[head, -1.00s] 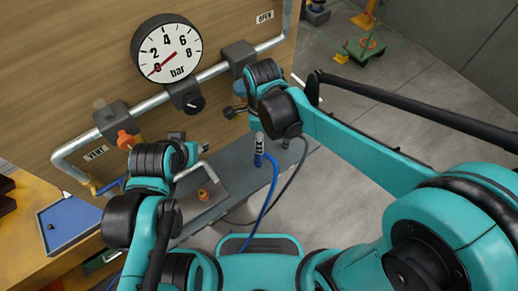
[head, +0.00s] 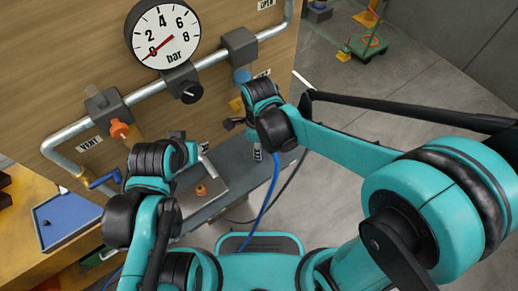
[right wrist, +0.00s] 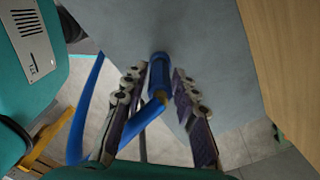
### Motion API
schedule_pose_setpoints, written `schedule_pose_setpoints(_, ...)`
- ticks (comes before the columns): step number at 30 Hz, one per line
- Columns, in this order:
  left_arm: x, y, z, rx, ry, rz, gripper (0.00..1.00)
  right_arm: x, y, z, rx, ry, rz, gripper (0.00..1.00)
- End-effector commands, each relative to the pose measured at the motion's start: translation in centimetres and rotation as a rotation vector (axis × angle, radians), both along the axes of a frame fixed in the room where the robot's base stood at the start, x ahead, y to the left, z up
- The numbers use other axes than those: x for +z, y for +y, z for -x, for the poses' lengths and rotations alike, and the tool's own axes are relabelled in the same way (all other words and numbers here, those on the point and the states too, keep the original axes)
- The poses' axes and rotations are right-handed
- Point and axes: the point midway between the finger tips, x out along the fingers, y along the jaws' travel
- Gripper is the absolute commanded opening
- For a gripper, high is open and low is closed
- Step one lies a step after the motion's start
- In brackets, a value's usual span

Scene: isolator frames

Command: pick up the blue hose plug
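The blue hose plug (right wrist: 158,75) shows in the right wrist view, between the two fingers of my right gripper (right wrist: 157,88), with a narrow gap on each side. Its blue hose (right wrist: 85,110) bends off to the left. In the head view the hose (head: 269,190) hangs below my right wrist, and the plug is hidden there. A small part of my right gripper (head: 257,152) shows below the wrist. My left arm's end is beside the wooden panel; its fingers cannot be made out.
A pressure gauge (head: 164,35) and a grey pipe (head: 140,92) with an orange valve (head: 119,129) and a blue valve (head: 242,75) are on the panel. A grey bench (head: 234,184) lies below. A blue tray (head: 68,218) is at the left. A green cart (head: 368,46) stands farther back.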

Motion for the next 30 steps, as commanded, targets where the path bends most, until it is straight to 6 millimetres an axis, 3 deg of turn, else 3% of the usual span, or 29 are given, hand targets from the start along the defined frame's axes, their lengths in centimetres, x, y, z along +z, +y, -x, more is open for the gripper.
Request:
schedule_pose_setpoints(1,0.0,0.0,0.0,0.0,0.0,0.0,0.4,0.0,0.0,0.0,0.0,0.0,0.0,0.08)
schedule_pose_setpoints(2,0.0,0.0,0.0,0.0,0.0,0.0,0.4,0.0,0.0,0.0,0.0,0.0,0.0,0.01)
schedule_pose_setpoints(14,0.1,0.0,0.0,0.0,0.0,0.0,0.4,0.3,0.0,0.0,0.0,0.0,0.0,0.0)
schedule_pose_setpoints(19,0.9,0.0,0.0,0.0,0.0,0.0,0.4,1.9,0.0,0.0,0.0,0.0,0.0,0.0)
schedule_pose_setpoints(23,2.1,0.0,0.0,0.0,0.0,0.0,0.4,4.3,0.0,0.0,0.0,0.0,0.0,0.0)
schedule_pose_setpoints(30,4.1,0.0,0.0,0.0,0.0,0.0,0.4,7.6,-3.1,4.5,-0.001,0.0,0.0,0.0)
